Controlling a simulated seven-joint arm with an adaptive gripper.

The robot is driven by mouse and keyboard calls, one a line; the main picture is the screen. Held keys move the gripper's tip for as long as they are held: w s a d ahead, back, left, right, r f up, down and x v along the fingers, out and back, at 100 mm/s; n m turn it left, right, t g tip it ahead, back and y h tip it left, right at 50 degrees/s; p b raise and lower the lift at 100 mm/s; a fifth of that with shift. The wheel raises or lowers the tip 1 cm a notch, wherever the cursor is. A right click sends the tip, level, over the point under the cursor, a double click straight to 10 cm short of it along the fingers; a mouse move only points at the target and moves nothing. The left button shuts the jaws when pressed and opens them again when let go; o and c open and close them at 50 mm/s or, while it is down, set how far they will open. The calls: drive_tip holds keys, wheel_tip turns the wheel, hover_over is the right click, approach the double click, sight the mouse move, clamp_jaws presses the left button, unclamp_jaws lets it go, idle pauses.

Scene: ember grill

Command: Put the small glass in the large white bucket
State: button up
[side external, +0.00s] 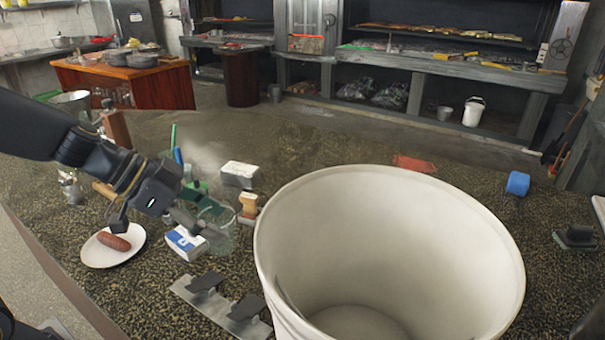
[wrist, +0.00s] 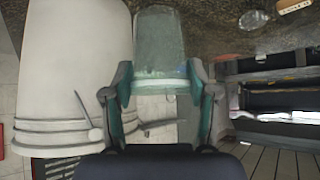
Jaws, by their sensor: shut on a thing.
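The small clear greenish glass (side external: 222,232) is left of the large white bucket in the side view. My gripper (side external: 198,212) reaches it from the left and is shut on it. In the wrist view the glass (wrist: 160,38) sits between the two fingers of my gripper (wrist: 160,76). I cannot tell whether the glass touches the counter. The large white bucket (side external: 482,235) stands at the front right with its wide mouth open upward, and no object shows inside it. The bucket (wrist: 72,65) also fills the left of the wrist view.
A blue-and-white box (side external: 184,243) is close below my gripper. A white plate (side external: 98,255) with a sausage (side external: 114,241) lies to the left. A metal plate with dark handles (side external: 222,308) lies before the bucket. A grey-white block (side external: 240,174) and wooden-handled brush (side external: 248,206) are behind.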

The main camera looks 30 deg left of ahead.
drive_tip(key=w+d+r+m, duration=0.1)
drive_tip(key=w+d+r, duration=0.2)
drive_tip(key=r, duration=0.3)
drive_tip(key=w+d+r+m+g+h, duration=0.1)
drive_tip(key=w+d+r, duration=0.15)
drive_tip(key=r, duration=0.25)
drive_tip(key=w+d+r+m, duration=0.1)
drive_tip(key=w+d+r, duration=0.25)
drive_tip(key=r, duration=0.25)
drive_tip(key=d+r+m+g+h, duration=0.1)
drive_tip(key=d+r+m+g, duration=0.1)
drive_tip(key=d+r, duration=0.65)
drive_tip(key=s+d+m+g, duration=0.3)
drive_tip(key=s+d+m, duration=0.15)
drive_tip(key=d, duration=1.05)
wheel_tip(320, 180, down, 30)
drive_tip(key=s+d, duration=0.2)
drive_tip(key=s, duration=0.1)
drive_tip(key=shift+r+h, duration=0.15)
drive_tip(key=shift+h, duration=0.25)
